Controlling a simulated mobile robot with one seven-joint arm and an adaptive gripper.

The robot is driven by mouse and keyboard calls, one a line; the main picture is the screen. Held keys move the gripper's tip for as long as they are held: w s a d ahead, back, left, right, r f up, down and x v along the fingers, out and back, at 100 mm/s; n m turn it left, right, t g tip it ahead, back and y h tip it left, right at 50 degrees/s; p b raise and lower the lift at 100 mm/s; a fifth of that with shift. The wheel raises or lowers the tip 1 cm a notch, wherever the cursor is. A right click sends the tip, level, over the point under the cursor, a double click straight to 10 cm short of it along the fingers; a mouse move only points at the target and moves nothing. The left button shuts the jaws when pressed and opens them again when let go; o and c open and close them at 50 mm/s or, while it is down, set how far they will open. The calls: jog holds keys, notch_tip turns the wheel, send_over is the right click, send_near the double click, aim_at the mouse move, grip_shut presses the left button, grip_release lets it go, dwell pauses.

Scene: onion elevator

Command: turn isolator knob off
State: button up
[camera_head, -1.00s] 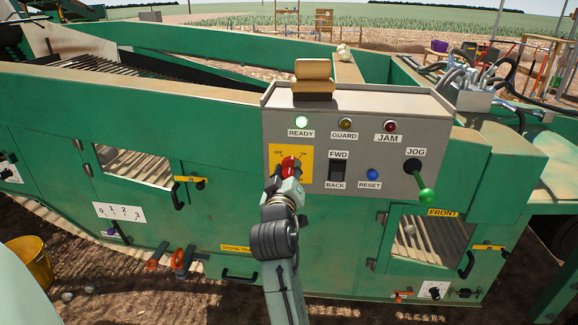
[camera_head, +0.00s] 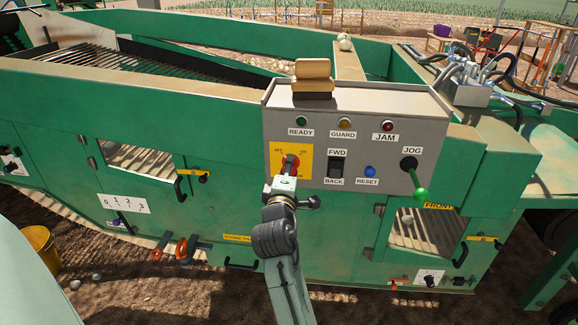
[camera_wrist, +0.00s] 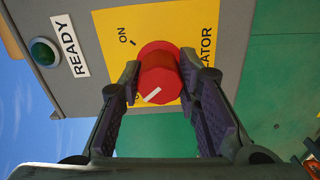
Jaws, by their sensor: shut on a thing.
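The red isolator knob (camera_head: 291,161) sits on a yellow plate (camera_head: 278,152) at the left of the grey control panel. In the wrist view the round red knob (camera_wrist: 160,62) lies between my gripper's fingers (camera_wrist: 160,80), which are shut on it from both sides. Its white pointer line is turned toward the label beginning with "O" at the lower left, away from the "ON" mark; the rest of that label is hidden by a finger. My gripper (camera_head: 288,174) hides part of the knob in the head view. The READY lamp (camera_head: 301,120) is dark green and unlit.
The panel also carries a FWD/BACK rocker (camera_head: 336,168), a blue RESET button (camera_head: 370,172) and a green-tipped JOG lever (camera_head: 420,193), all right of my gripper. GUARD (camera_head: 344,124) and JAM (camera_head: 387,125) lamps look unlit. A yellow bucket (camera_head: 40,252) stands at the left.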

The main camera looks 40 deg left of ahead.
jog(key=shift+n, duration=0.6)
jog(key=o, duration=1.1)
jog(key=shift+o, duration=0.2)
jog(key=shift+s, duration=0.1)
jog(key=v, duration=1.2)
